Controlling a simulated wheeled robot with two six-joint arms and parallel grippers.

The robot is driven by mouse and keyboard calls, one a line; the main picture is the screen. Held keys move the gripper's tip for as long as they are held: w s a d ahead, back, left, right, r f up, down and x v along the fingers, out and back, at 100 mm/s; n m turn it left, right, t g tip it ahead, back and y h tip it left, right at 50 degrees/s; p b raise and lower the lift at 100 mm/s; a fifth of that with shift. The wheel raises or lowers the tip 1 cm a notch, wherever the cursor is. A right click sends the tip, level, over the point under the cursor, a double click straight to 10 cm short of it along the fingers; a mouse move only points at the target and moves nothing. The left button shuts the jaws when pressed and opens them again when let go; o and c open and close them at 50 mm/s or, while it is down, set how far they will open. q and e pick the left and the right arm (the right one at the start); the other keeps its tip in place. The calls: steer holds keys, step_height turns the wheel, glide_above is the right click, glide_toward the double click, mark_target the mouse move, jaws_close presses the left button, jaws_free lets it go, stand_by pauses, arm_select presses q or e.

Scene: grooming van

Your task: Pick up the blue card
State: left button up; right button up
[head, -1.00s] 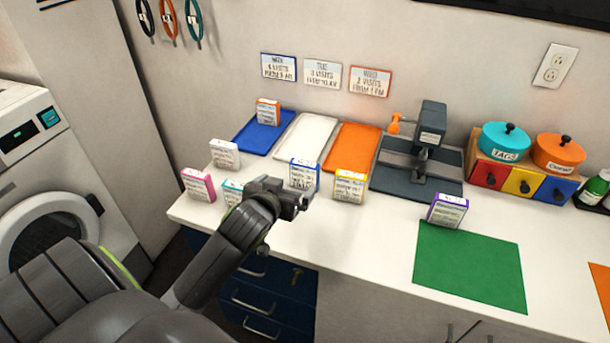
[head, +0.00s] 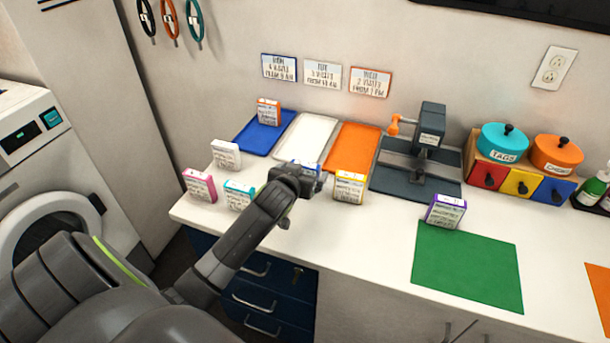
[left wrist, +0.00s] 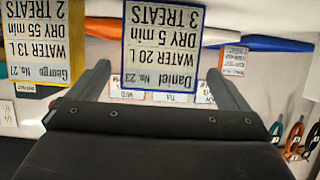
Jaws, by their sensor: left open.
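The blue card is a white block with a blue border, reading "Daniel No. 23". In the left wrist view the blue card (left wrist: 163,42) appears upside down, between the two fingers. In the head view it stands on the white counter, mostly hidden behind my left gripper (head: 311,176). In the left wrist view my left gripper (left wrist: 158,70) is open, with one finger to each side of the card. I cannot tell whether either finger touches it. My right gripper is not in view.
A yellow card (head: 349,186) stands close right of the blue card. Teal (head: 238,195), pink (head: 199,185) and white (head: 226,154) cards stand to the left. Blue, white and orange trays (head: 353,145) lie behind. A purple card (head: 446,211) stands by a green mat (head: 468,267).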

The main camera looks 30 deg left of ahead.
arm_select(q)
steer(key=shift+p+x, duration=0.35)
steer(key=shift+x, duration=1.85)
steer(key=shift+f, duration=0.1)
